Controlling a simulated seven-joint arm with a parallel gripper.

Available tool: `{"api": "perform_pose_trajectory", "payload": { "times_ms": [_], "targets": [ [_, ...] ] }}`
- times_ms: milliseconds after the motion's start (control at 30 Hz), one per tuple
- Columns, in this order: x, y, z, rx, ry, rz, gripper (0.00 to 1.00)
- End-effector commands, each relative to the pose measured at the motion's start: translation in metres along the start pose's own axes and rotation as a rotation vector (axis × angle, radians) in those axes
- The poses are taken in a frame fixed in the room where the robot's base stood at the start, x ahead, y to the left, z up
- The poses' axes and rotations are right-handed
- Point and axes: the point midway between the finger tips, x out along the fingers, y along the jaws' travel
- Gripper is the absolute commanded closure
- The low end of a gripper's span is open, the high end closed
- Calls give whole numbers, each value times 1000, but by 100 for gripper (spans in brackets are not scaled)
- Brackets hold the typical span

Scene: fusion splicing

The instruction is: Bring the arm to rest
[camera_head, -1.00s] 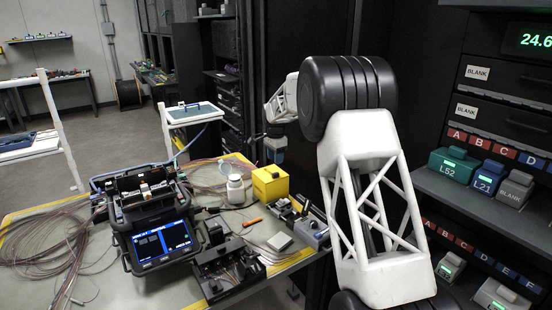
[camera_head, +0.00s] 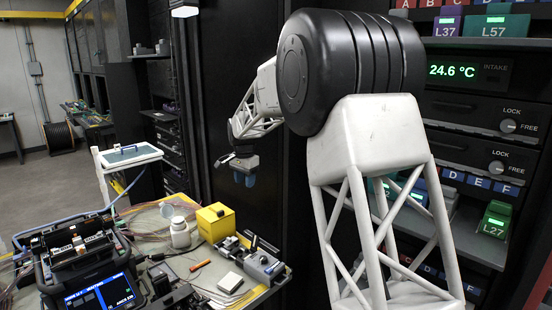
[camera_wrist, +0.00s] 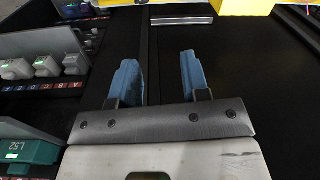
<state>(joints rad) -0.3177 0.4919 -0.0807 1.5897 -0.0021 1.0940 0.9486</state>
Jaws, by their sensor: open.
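My gripper (camera_head: 244,178) hangs from my white lattice arm in front of the dark cabinet, up above and behind the far right corner of the work table. In the wrist view its two blue fingers (camera_wrist: 160,80) stand wide apart with nothing between them. The fingers touch nothing that I can see. My large black joint and white lattice link fill the middle right of the head view and hide part of the rack behind.
The work table (camera_head: 235,300) holds a splicer (camera_head: 85,265), a white bottle (camera_head: 180,233), a yellow box (camera_head: 215,222) and a grey device (camera_head: 264,266). A rack with a green module (camera_head: 495,220) stands at the right. A tray stand (camera_head: 130,156) is behind the table.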

Motion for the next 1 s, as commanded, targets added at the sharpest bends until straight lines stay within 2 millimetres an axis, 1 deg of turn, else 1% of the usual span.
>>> {"api": "perform_pose_trajectory", "payload": {
  "times_ms": [33,333,500,800,1000],
  "targets": [
    [-9,14,1,-8,3,-3,57],
    [-48,83,14,-74,18,-16,57],
    [-66,122,25,-111,27,-24,57],
    [-91,192,48,-177,44,-33,57],
    [-104,238,67,-221,57,-39,57]
  ]
}}
